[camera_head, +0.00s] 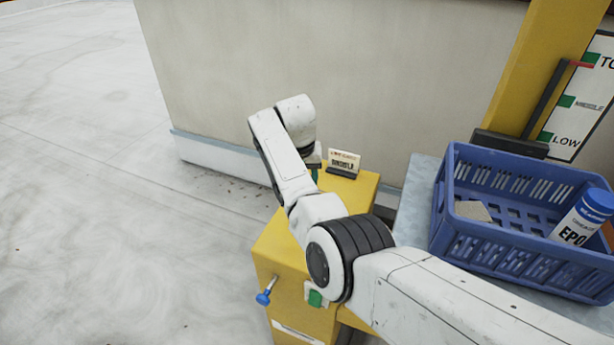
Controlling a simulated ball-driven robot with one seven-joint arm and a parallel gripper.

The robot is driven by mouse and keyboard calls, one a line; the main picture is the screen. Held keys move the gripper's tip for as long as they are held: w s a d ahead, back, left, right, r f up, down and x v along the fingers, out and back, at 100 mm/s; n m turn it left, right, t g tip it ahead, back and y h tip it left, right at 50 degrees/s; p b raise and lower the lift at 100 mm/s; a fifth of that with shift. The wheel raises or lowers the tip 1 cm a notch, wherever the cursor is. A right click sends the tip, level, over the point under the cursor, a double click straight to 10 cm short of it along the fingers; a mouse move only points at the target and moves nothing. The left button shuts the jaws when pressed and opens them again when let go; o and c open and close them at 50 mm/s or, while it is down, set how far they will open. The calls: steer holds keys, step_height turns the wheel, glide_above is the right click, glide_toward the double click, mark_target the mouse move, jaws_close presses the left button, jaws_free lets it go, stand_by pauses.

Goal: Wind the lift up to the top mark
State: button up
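The yellow winch box (275,262) stands in the middle, partly hidden by my arm. My gripper (313,164) is over the back of its top, largely hidden behind my wrist; its fingers cannot be made out. A small green piece (315,175) shows just under it, perhaps a handle; I cannot tell whether it is gripped. The lift's yellow mast (548,60) is at the right. Beside it a white mark board (590,100) reads TO(P), MIDDLE and LOW with green marks. A red pointer (580,64) on a dark bar is close to the top mark.
A blue crate (510,247) on a grey platform (414,205) holds a white bottle with a blue cap (592,215). A small sign (344,162) stands on the winch box. A blue knob (265,297) sticks out at its front left. The pale floor at left is clear.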

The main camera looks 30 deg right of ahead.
steer(key=shift+w+a+r, duration=0.25)
steer(key=shift+w+a, duration=0.2)
steer(key=shift+a, duration=0.65)
steer(key=o, duration=1.1)
steer(key=shift+s+f, duration=0.1)
steer(key=shift+f, duration=0.05)
steer(key=shift+o, duration=0.2)
step_height(320, 180, up, 8)
steer(key=p, duration=0.7)
steer(key=shift+d, duration=0.15)
steer(key=shift+s+f, duration=0.1)
